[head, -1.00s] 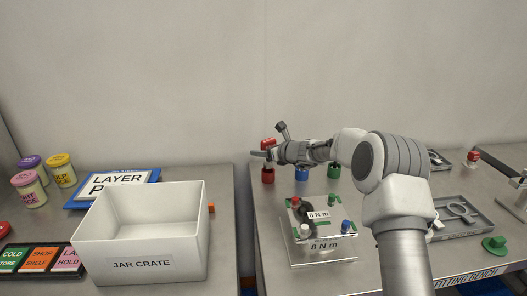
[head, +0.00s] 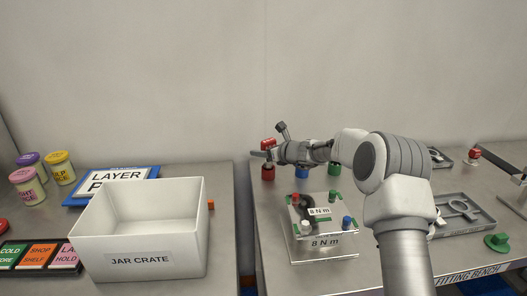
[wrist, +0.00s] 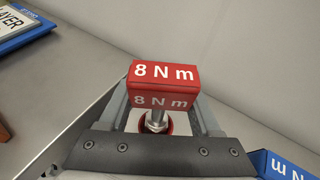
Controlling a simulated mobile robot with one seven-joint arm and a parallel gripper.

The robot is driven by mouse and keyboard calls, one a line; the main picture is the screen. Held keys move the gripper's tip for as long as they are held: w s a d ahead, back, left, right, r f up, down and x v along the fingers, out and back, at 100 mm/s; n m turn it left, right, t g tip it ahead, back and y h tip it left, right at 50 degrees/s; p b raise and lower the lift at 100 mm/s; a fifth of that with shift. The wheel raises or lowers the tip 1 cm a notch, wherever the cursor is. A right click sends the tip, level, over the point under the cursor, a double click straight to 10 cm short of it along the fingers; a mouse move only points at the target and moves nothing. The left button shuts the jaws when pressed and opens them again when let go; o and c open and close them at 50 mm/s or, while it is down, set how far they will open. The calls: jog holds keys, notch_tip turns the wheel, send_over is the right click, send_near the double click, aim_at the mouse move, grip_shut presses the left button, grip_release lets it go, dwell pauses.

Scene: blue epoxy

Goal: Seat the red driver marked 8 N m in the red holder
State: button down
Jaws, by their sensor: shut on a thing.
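The red driver marked 8 N m (head: 268,144) is held upright, or nearly so, in my gripper (head: 262,154), which is shut on its block-shaped red head. In the wrist view the red head (wrist: 163,75) sits between the two fingers (wrist: 160,112), with its metal shank below. The red holder (head: 268,173) stands directly under the driver on the right bench. Its red ring (wrist: 168,124) surrounds the shank in the wrist view. How deep the shank sits is hidden.
A blue holder (head: 301,174) and a green holder (head: 334,169) stand in a row to the right. A blue block (wrist: 282,165) is close on the right in the wrist view. A clear stand (head: 322,246) is in front; a white jar crate (head: 140,240) is left.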

aim_at(267, 160)
jog(key=shift+f+b, duration=1.5)
jog(key=shift+f, duration=0.2)
grip_release()
jog(key=shift+s+d, duration=0.1)
jog(key=shift+b+v, duration=1.05)
jog(key=shift+v, duration=1.3)
jog(key=shift+r, duration=0.1)
jog(key=p+v, duration=0.1)
jog(key=v, duration=1.6)
jog(key=shift+s+d+r+p, duration=0.1)
jog(key=shift+s+r+p, duration=0.1)
jog(key=shift+p, duration=0.2)
